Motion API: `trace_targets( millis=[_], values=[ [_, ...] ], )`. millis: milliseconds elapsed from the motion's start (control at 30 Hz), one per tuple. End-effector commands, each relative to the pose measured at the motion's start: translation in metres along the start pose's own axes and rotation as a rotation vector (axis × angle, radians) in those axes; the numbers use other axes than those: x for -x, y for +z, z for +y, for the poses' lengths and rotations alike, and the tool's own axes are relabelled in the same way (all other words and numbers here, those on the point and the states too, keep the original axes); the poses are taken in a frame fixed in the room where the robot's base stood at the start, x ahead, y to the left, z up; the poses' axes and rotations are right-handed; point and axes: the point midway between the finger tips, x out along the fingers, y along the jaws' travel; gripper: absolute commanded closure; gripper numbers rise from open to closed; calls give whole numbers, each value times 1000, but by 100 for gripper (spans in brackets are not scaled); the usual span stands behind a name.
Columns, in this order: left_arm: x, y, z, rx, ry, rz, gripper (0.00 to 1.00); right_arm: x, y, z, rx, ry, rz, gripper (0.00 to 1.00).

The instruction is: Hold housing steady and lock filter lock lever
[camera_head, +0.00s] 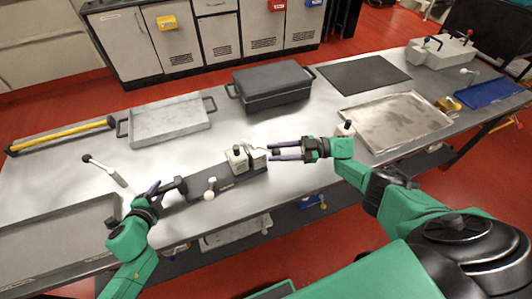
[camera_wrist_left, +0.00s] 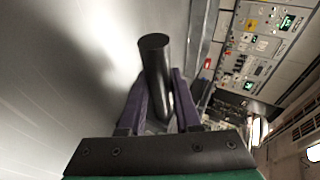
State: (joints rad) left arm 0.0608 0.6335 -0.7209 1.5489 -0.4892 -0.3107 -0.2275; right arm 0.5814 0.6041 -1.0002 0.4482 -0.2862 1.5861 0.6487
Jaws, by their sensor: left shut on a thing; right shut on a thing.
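The housing is a dark grey block (camera_head: 230,178) with a white body (camera_head: 238,158) on its right end, near the front edge of the bench. A black cylindrical handle (camera_head: 178,184) stands at its left end. My left gripper (camera_head: 158,188) is shut on this handle. In the left wrist view the handle (camera_wrist_left: 155,60) rises between the two purple fingers (camera_wrist_left: 158,105). A pale lever (camera_head: 257,147) projects at the right of the white body. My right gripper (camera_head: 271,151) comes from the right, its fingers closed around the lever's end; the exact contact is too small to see.
A white-knobbed part (camera_head: 210,190) stands at the housing's front. A grey tray (camera_head: 168,122), a dark lidded case (camera_head: 272,87), a black mat (camera_head: 362,74) and a metal tray (camera_head: 398,122) lie behind.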

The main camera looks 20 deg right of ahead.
Motion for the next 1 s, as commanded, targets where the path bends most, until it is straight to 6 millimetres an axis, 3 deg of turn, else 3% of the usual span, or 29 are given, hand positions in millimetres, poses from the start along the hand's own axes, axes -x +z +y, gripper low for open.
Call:
trace_targets(
  millis=[33, 467, 500, 567, 1000],
  values=[
    [-1, 1, 10, 0, 16, -4, 100, 1, 6, -4, -9, -11, -13, 100],
    [-1, 2, 10, 1, 17, -6, 100, 2, 4, -3, -9, -19, -11, 100],
    [-1, 2, 10, 1, 17, -6, 100, 2, 4, -3, -9, -18, -11, 46],
    [-1, 2, 10, 1, 17, -6, 100, 2, 4, -3, -8, -17, -10, 29],
    [0, 2, 10, 0, 17, -5, 100, 2, -3, -1, -7, -14, -2, 29]
  ],
)
